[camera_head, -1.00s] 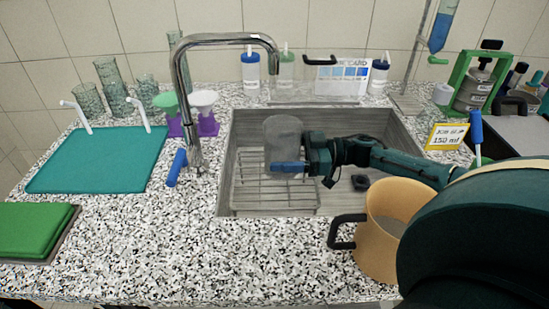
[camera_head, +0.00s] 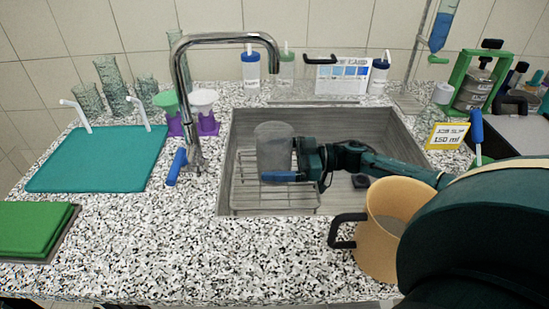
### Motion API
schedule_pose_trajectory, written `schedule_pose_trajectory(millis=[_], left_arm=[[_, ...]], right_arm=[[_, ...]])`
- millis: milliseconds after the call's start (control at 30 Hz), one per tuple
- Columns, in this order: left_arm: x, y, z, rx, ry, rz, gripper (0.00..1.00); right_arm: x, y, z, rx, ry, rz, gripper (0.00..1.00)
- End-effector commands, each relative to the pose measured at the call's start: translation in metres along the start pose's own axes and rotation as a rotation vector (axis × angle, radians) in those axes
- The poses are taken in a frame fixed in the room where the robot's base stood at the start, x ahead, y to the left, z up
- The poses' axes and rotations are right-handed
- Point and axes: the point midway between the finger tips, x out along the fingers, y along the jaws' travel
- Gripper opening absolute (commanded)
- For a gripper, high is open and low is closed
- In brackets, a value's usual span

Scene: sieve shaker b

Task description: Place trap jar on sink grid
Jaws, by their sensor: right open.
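The trap jar (camera_head: 272,148) is a translucent grey cylinder in the left half of the sink. It is upright and appears to rest on the wire sink grid (camera_head: 250,196), though its base is partly hidden by a finger. My right gripper (camera_head: 280,165) reaches in from the right at the jar's lower part. Its jaws are open, with the blue near finger in front of the jar and the far finger mostly hidden. My left gripper is not in view.
The grey sink (camera_head: 405,135) surrounds the grid. A chrome tap (camera_head: 180,80) arches over its left side. A tan jug (camera_head: 380,235) with a black handle stands at the front right. A teal mat (camera_head: 100,160) lies at left. The speckled front counter is mostly clear.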

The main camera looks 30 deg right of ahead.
Motion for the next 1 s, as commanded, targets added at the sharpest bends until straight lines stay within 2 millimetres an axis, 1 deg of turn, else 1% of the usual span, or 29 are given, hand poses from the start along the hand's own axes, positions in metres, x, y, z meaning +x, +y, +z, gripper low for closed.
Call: schedule_pose_trajectory(millis=[167,267,367,500,700,833,1000], left_arm=[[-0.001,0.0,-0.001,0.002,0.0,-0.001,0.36],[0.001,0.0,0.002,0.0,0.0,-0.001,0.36],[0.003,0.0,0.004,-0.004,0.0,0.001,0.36],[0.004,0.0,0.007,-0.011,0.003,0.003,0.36],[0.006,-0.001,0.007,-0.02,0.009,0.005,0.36],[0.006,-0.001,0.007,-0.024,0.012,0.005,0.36],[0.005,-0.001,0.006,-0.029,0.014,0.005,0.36]], right_arm=[[-0.002,0.0,-0.003,0.0,-0.002,0.0,0.93],[-0.016,0.0,-0.001,0.0,-0.005,0.001,0.93],[-0.036,0.0,0.001,0.001,-0.007,0.001,0.93],[-0.067,0.0,0.001,0.002,-0.007,0.001,0.93],[-0.103,0.0,-0.001,0.001,-0.004,0.002,0.93],[-0.116,0.0,-0.002,0.0,-0.002,0.001,0.93],[-0.121,0.0,-0.003,-0.001,0.0,0.0,0.93]])
